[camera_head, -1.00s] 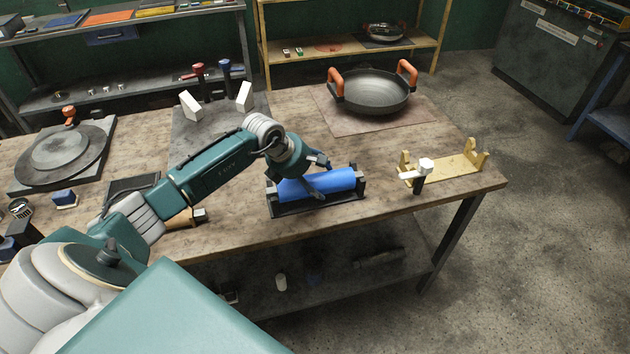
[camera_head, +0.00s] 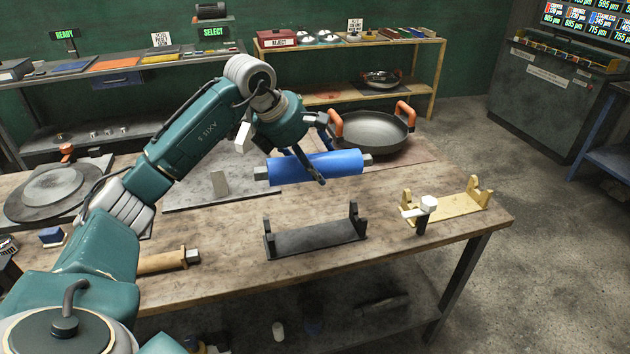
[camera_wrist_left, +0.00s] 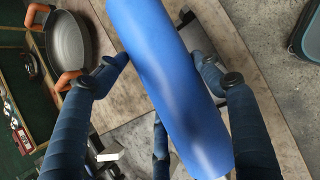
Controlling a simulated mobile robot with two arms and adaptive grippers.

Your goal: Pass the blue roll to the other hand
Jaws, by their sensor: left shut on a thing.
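The blue roll (camera_head: 335,166) is a cylinder with grey end pegs. It hangs level in the air above the table. My left gripper (camera_head: 318,160) is shut around its middle. In the left wrist view the blue roll (camera_wrist_left: 172,85) lies between the fingers of my left gripper (camera_wrist_left: 165,72). Below it, the black cradle (camera_head: 315,238) with two end posts stands empty on the table. My right gripper does not show in any view.
A yellow cradle (camera_head: 455,207) stands at the table's right end, with a white-topped black piece (camera_head: 424,212) in front. A pan with orange handles (camera_head: 372,135) sits behind the roll. A wooden-coloured roll (camera_head: 165,262) lies at the front left. Bare table surrounds the black cradle.

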